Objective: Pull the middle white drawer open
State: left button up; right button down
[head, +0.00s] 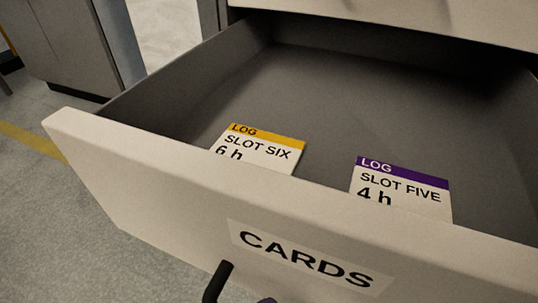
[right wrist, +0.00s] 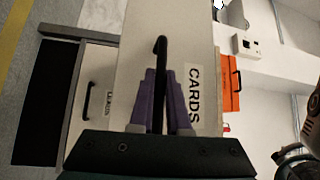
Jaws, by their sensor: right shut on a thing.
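The white drawer (head: 140,175) labelled CARDS stands pulled open in the head view, its grey inside showing. Inside are a yellow-topped card (head: 258,150) reading SLOT SIX, 6 h, and a purple-topped card (head: 402,190) reading SLOT FIVE, 4 h. The drawer's black handle (head: 217,281) shows at the bottom edge. In the right wrist view, my right gripper (right wrist: 161,85) has its purple fingers on either side of the handle (right wrist: 161,46) and is shut on it, beside the CARDS label. My left gripper is in neither view.
A white front above the open drawer (head: 400,15) crosses the top of the head view. Another drawer with a black handle (right wrist: 88,95) shows in the right wrist view. A grey cabinet (head: 65,45) stands at the left, with grey floor (head: 60,200) in front. An orange object (right wrist: 231,85) is farther off.

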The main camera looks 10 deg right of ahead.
jog(key=shift+s+a+r, duration=0.1)
jog(key=shift+s+a, duration=0.35)
jog(key=shift+s, duration=0.15)
jog(key=c, duration=0.9)
grip_release()
jog(key=v, duration=1)
jog(key=shift+d, duration=0.1)
